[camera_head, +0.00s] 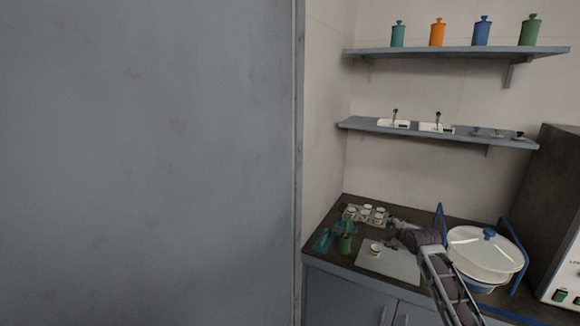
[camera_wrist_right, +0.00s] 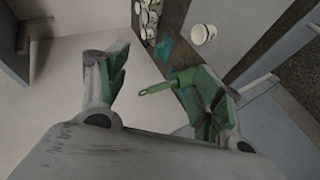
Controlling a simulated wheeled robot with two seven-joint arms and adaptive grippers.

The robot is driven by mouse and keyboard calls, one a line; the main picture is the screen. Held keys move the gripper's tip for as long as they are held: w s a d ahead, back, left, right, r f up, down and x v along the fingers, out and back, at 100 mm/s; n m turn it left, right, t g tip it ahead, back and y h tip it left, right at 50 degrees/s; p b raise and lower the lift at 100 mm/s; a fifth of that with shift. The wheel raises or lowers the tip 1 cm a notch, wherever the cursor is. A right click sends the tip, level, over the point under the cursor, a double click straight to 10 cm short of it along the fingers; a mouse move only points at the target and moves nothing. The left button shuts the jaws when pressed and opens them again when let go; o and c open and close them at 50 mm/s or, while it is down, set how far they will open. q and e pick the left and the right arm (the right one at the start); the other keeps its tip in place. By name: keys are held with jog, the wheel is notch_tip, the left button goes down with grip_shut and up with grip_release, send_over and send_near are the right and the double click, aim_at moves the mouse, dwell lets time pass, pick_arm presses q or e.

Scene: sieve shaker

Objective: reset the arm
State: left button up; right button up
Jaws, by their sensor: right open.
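My right gripper (camera_head: 396,230) is at the end of the arm that reaches in from the lower right, over the worktop. In the right wrist view its two fingers (camera_wrist_right: 155,85) stand wide apart with nothing clearly held between them. A green-handled tool (camera_wrist_right: 158,87) shows beside the right-hand finger in that view; the finger hides its other end, and I cannot tell whether they touch. A small white cup (camera_head: 375,248) stands on a pale sheet below the gripper; it also shows in the right wrist view (camera_wrist_right: 204,33). My left gripper is out of view.
Several small cups (camera_head: 364,209) and a green container (camera_head: 345,244) stand on the dark worktop. A large white lidded vessel (camera_head: 484,247) in a blue frame stands right of the arm. A grey panel (camera_head: 150,160) fills the left. Two shelves (camera_head: 450,51) hang above.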

notch_tip(320, 180, up, 13)
jog(key=w+m+t+h, duration=0.1)
jog(key=w+m+t, duration=0.2)
jog(key=m+t, duration=0.55)
jog(key=s+a+f+m+g, duration=0.1)
jog(key=s+f+g, duration=0.2)
jog(key=f, duration=1.2)
jog(key=s+f+m+g, duration=0.2)
jog(key=s+f+g, duration=0.15)
jog(key=f, duration=1.05)
jog(key=s+a+f+g, duration=0.2)
jog(key=s+f, duration=0.6)
jog(key=f, duration=0.4)
jog(key=s+a+f+g, duration=0.1)
jog(key=s+f+g, duration=0.1)
jog(key=s+f, duration=0.8)
jog(key=s+a+f+g+y, duration=0.1)
jog(key=s+a+f+g, duration=0.1)
jog(key=s+f, duration=0.95)
jog(key=s+a+f+g, duration=0.2)
jog(key=s+f+g, duration=0.1)
jog(key=s+f, duration=0.85)
jog(key=s+a+f+g, duration=0.2)
jog(key=s+f, duration=0.1)
jog(key=s, duration=1.2)
jog(key=s+a+f+g, duration=0.2)
jog(key=s+f, duration=0.1)
jog(key=s, duration=1.2)
jog(key=shift+a, duration=0.1)
